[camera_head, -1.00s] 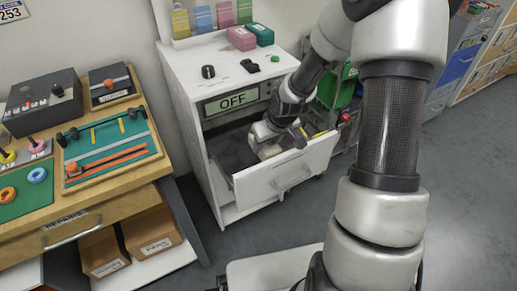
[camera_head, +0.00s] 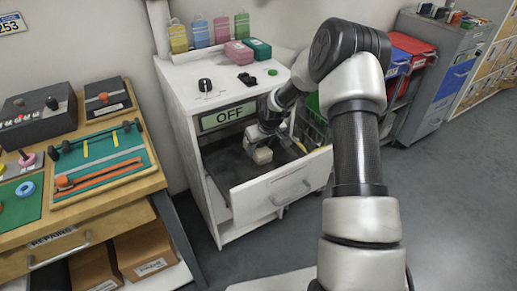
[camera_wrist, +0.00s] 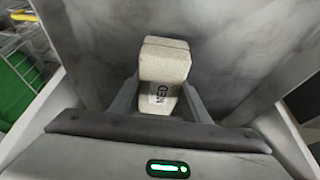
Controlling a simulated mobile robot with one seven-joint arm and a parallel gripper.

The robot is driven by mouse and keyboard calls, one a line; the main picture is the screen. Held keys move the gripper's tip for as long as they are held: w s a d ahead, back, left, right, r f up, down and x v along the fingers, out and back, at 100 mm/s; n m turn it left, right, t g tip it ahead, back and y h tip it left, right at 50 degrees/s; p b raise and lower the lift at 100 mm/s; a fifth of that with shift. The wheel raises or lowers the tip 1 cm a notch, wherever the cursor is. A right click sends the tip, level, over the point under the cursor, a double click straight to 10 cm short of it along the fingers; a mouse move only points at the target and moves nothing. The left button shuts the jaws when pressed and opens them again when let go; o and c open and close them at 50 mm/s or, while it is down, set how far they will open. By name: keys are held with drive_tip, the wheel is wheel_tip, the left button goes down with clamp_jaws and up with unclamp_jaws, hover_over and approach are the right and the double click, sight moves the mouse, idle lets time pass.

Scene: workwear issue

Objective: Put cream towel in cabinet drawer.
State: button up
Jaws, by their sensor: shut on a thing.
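The cream towel (camera_wrist: 165,64), a small folded block with dark lettering on its near end, sits between the two fingers of my gripper (camera_wrist: 162,98) in the wrist view. The fingers are shut on it from both sides. In the head view the towel (camera_head: 262,156) shows as a small pale patch inside the open cabinet drawer (camera_head: 270,193). My gripper is over the drawer's dark floor, behind the white front panel. Whether the towel touches the floor is hard to tell.
The white cabinet top holds pink and green boxes (camera_head: 239,53), knobs and several coloured tags. A wooden bench (camera_head: 150,185) with trays stands at the left. Green and wire baskets (camera_wrist: 18,80) lie beside the drawer. Grey floor is free at the front right.

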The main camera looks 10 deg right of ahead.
drive_tip(key=shift+f, duration=0.15)
drive_tip(key=o, duration=1.1)
